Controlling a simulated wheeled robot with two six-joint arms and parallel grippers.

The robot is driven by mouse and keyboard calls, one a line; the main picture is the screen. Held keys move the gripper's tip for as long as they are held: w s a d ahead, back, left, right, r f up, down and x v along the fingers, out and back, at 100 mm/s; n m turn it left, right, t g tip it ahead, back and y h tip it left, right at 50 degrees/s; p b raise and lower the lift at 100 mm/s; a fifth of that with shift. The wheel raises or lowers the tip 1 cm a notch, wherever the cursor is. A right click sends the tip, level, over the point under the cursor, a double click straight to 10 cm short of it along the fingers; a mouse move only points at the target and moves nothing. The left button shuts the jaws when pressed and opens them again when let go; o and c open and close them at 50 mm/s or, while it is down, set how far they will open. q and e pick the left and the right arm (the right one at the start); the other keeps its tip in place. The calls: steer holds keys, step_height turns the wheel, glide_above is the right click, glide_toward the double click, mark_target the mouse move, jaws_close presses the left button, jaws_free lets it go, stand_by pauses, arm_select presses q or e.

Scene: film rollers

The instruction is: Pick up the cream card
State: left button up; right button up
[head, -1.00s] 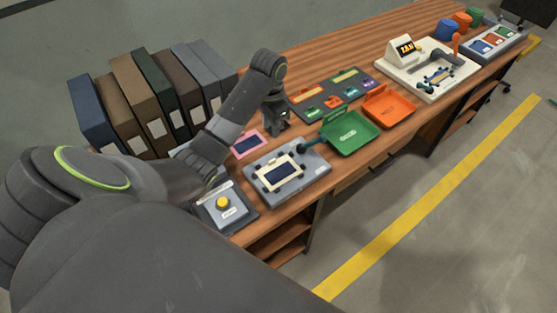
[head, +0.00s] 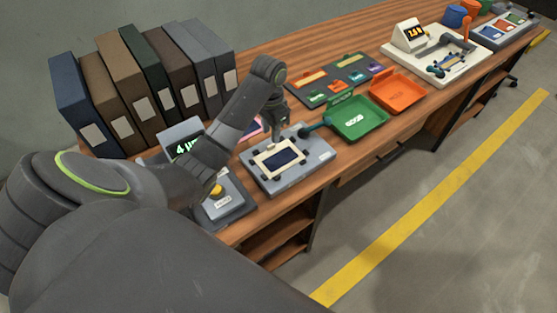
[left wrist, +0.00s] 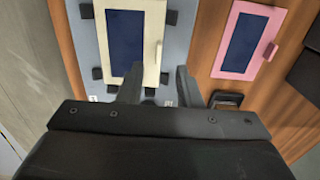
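The cream card (head: 278,158), a cream frame around a dark blue window, lies flat on a grey plate (head: 318,154) with small dark clips around it. In the left wrist view the cream card (left wrist: 128,42) is at the top centre, with a small cream tab on its right edge. My left gripper (head: 283,128) hangs above the far side of the plate. In the left wrist view its two fingers (left wrist: 160,85) are apart and empty, and the tab shows between and beyond their tips. My right gripper is in no view.
A pink card (left wrist: 248,40) lies right of the plate in the left wrist view. A green tray (head: 360,117) and an orange tray (head: 398,92) stand right of the plate. Several binders (head: 140,90) stand at the back left.

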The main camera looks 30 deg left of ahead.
mark_target(270, 146)
arm_select(q)
steer(key=f, duration=0.5)
steer(key=shift+s, duration=0.3)
jaws_close()
steer(key=shift+r, duration=0.1)
